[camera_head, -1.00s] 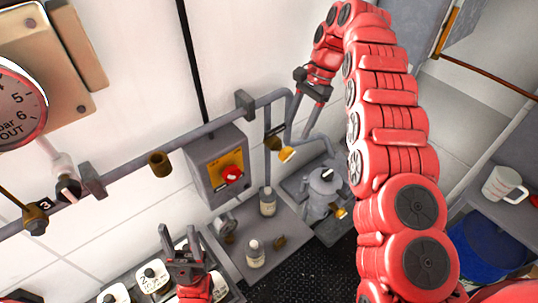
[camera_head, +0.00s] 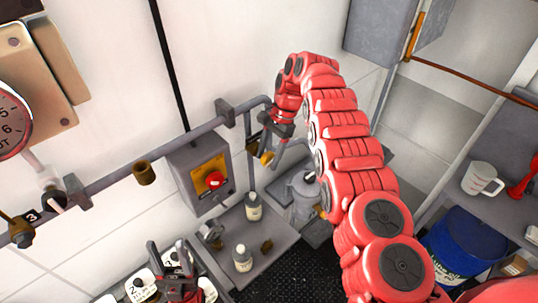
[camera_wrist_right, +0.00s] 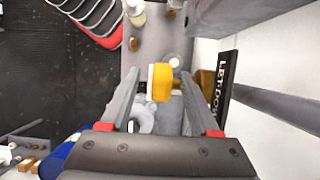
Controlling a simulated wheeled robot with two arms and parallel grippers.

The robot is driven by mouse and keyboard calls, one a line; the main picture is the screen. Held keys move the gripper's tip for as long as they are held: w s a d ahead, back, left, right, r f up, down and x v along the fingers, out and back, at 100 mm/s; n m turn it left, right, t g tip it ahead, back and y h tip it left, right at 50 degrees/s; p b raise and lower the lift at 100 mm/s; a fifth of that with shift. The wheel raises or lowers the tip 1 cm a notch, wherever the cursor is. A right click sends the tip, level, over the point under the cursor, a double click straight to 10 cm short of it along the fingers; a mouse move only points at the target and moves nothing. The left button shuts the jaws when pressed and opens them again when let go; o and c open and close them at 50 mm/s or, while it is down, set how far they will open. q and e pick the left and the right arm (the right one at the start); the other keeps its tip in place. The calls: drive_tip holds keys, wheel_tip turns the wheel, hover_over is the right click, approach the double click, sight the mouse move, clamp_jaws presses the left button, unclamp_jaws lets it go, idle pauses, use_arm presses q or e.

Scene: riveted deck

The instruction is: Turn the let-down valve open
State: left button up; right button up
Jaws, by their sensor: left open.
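The let-down valve's yellow handle (camera_wrist_right: 161,82) shows in the right wrist view, beside a black plate (camera_wrist_right: 224,80) lettered "LET-DOWN". My right gripper (camera_wrist_right: 159,76) is open, with one finger on each side of the handle and gaps visible between. In the head view the right gripper (camera_head: 270,138) is at the grey pipe by the wall, just above the yellow handle (camera_head: 267,158), and partly hides the valve. My left gripper (camera_head: 168,250) is open and empty at the lower left, away from the valve.
A grey box with a red knob (camera_head: 214,181) is on the wall left of the valve. Bottles (camera_head: 253,207) stand on a grey tray below, near a grey metal vessel (camera_head: 300,195). A white jug (camera_head: 482,178) and blue drum (camera_head: 462,245) are at the right.

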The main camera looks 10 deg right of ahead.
clamp_jaws()
drive_tip(key=shift+w+r+t+h, duration=0.1)
drive_tip(key=shift+r+t+h, duration=0.05)
drive_tip(key=shift+t+h, duration=0.25)
drive_tip(key=shift+a, duration=0.15)
drive_tip(key=shift+w+a+t+h+b, duration=0.1)
drive_tip(key=shift+a+t+h+b, duration=0.15)
drive_tip(key=shift+b, duration=0.5)
drive_tip(key=b, duration=0.2)
drive_tip(key=shift+t+h+b, duration=0.35)
drive_tip(key=shift+b, duration=0.6)
drive_tip(key=shift+s+d, duration=0.15)
drive_tip(key=shift+s, duration=0.1)
